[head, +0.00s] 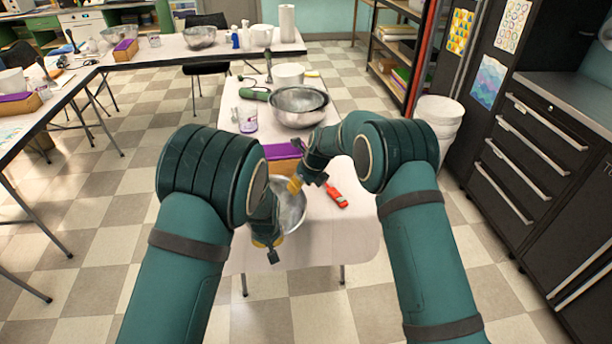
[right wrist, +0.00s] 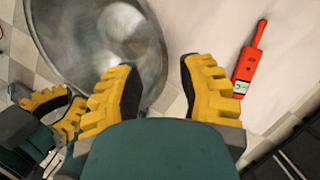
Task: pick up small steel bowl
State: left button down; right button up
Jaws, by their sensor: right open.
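A steel bowl (head: 292,212) stands near the front end of the white table, partly hidden by my arms. It fills the upper left of the right wrist view (right wrist: 95,45). My right gripper (head: 296,185) is open at the bowl's edge. In the right wrist view its yellow fingers (right wrist: 158,75) appear on either side of the rim; I cannot tell their height above it. My left gripper (head: 268,243) is at the bowl's left front side, and its yellow fingers (right wrist: 50,108) show in the right wrist view. A larger steel bowl (head: 298,118) stands farther back.
A red handheld tool (head: 336,194) lies right of the near bowl, and also shows in the right wrist view (right wrist: 249,62). A purple-topped box (head: 282,151) is just behind the bowl. A labelled jar (head: 247,118) stands farther back. The table's right front is clear.

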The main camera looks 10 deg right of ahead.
aim_at(297, 199)
jog(key=shift+x, duration=2.8)
grip_shut()
jog(key=shift+r, duration=0.1)
pick_arm(q)
jog(key=shift+r, duration=0.1)
jog(key=shift+r, duration=0.55)
